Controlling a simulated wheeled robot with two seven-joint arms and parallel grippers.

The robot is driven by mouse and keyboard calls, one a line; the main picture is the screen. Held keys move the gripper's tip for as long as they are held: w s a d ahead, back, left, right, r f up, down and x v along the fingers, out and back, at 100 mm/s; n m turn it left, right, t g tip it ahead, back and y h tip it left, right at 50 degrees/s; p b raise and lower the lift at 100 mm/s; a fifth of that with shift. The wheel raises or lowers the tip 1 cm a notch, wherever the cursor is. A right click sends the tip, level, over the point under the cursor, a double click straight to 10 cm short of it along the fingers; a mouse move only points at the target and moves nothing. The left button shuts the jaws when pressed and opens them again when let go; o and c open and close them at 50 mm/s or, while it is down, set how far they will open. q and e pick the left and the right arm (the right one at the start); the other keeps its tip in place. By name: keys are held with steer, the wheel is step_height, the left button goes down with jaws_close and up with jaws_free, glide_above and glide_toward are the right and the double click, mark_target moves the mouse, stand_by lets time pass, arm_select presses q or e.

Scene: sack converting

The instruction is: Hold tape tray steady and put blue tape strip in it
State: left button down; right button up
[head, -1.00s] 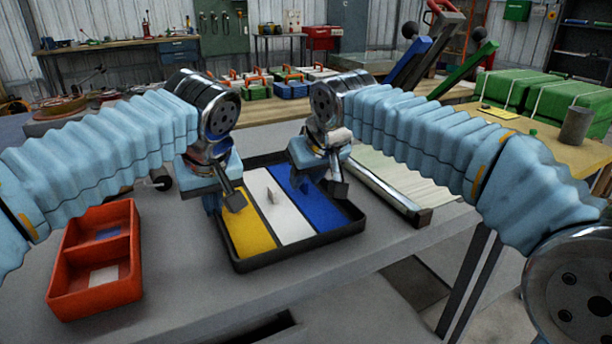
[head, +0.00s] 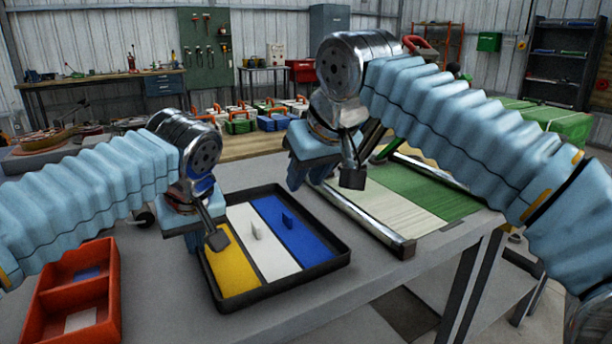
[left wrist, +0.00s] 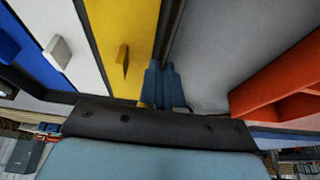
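The black tape tray (head: 318,266) lies on the grey bench with yellow (head: 233,270), white (head: 270,252) and blue tape strips (head: 306,243) side by side in it. The blue strip is in the right-hand lane, its small blue tab (head: 287,219) upright. The white tab (head: 256,230) also stands. My left gripper (head: 194,243) is at the tray's left side; in the left wrist view its blue fingers (left wrist: 164,84) are close together around the tray's dark rim (left wrist: 172,35). My right gripper (head: 306,182) is above the tray's back right corner, fingers apart and empty, clear of the blue strip.
A red two-part bin (head: 112,290) stands left of the tray. A metal-edged frame (head: 376,226) with pale and green sheets lies right of it. Several coloured cases (head: 240,122) with handles stand behind. The bench front is clear.

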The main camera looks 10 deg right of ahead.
arm_select(q)
steer(key=c, duration=1.3)
jaws_free()
steer(key=shift+o, duration=0.2)
